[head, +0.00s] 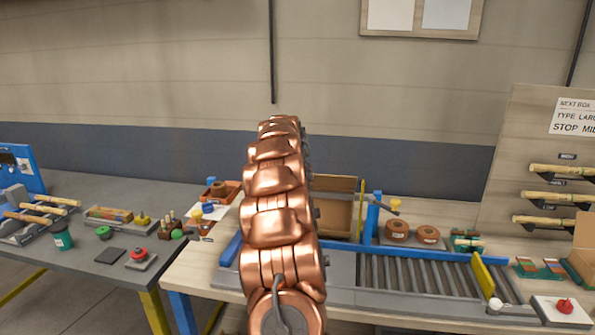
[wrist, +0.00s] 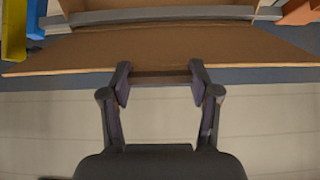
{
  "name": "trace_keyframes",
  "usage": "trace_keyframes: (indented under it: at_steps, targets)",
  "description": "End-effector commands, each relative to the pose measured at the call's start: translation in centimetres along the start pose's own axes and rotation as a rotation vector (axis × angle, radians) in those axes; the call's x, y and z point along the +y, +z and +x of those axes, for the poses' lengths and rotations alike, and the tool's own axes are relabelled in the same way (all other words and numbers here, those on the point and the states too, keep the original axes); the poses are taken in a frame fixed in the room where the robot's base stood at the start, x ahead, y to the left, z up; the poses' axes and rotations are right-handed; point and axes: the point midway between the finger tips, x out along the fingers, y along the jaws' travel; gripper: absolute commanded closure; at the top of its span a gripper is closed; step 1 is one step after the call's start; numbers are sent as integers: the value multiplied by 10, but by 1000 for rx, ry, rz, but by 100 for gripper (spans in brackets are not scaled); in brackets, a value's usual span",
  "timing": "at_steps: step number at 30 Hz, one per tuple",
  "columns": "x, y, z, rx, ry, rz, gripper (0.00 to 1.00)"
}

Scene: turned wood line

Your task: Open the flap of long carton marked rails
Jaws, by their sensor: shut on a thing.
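A brown cardboard carton (head: 340,222) stands on the light wood bench, partly hidden behind my copper-coloured arm in the head view. In the wrist view a wide cardboard flap (wrist: 230,45) spreads across the upper part. My gripper (wrist: 160,78) has its two dark fingertips at the edge of the flap, with a darker brown strip of it between them. It is shut on the flap. In the head view the gripper is hidden behind my arm. No rails marking is readable on the carton.
A roller conveyor (head: 425,277) with a yellow plate (head: 483,279) runs right of my arm. Tape rolls (head: 428,234) lie behind it. A blue post (head: 371,215) stands close to the carton. The grey table (head: 90,205) at left holds small parts.

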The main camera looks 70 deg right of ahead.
Motion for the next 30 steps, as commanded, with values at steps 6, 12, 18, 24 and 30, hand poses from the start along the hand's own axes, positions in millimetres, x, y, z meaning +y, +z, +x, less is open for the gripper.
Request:
trace_keyframes:
  at_steps: [6,12,18,24,30]
  targets:
    - [0,1,0,-2,0,-1,25]
    - [0,0,0,0,0,0,12]
    - [0,0,0,0,0,0,12]
    - [0,-1,-9,2,0,0,12]
    - [-1,0,-33,0,-1,-1,12]
